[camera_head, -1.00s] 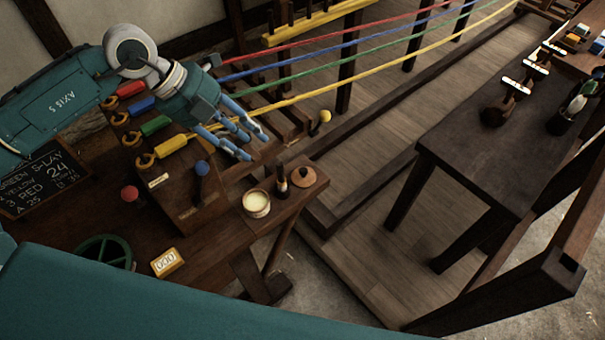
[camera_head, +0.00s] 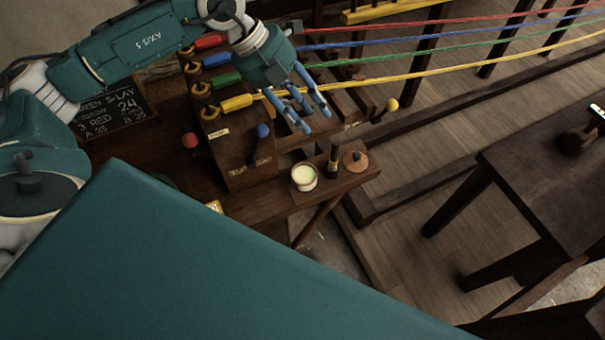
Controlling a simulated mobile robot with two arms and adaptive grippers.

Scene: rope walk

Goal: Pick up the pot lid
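The pot lid (camera_head: 355,161) is a small brown wooden disc with a knob. It lies at the right end of the wooden bench (camera_head: 262,207). The open pot (camera_head: 304,178), with pale cream contents, stands to its left, and a dark bottle-like item (camera_head: 333,160) stands between them. My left gripper (camera_head: 316,121), with blue fingers, is up and to the left of the lid in the picture. Its fingers are spread and hold nothing visible. My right gripper is not in view.
Red, blue, green and yellow strands run right from a wooden machine with coloured bobbins (camera_head: 237,102). A blue-knobbed lever (camera_head: 262,131) and a yellow-knobbed lever (camera_head: 391,104) stand near the gripper. A dark table (camera_head: 540,165) is at right.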

